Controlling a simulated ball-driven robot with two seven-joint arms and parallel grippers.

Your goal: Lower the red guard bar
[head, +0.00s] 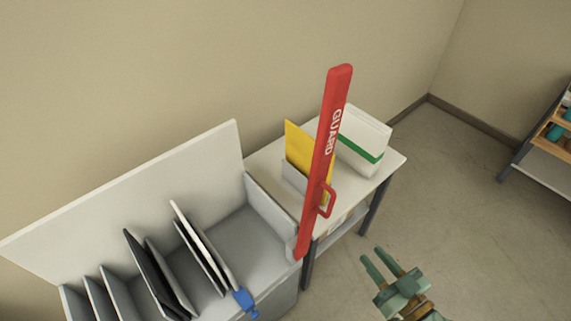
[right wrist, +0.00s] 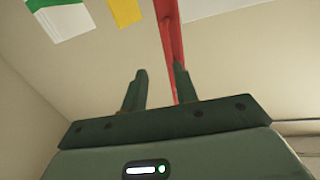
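The red guard bar (head: 325,150) stands raised and slightly tilted at the right end of the grey rack, with "GUARD" in white letters. A red loop handle (head: 327,200) sits on its right side, in the lower half. The bar also shows in the right wrist view (right wrist: 170,38), partly hidden behind a finger. My right gripper (head: 382,264) is open and empty, to the lower right of the bar and apart from it in the head view. Its two fingers also show spread in the right wrist view (right wrist: 158,88). My left gripper is not in view.
The grey rack (head: 262,240) holds several upright dark and white panels; a blue piece (head: 244,301) sits at its front. A white side table (head: 392,161) carries a yellow sheet (head: 297,144) and a white box with a green stripe (head: 365,134). Open floor (head: 460,220) lies right.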

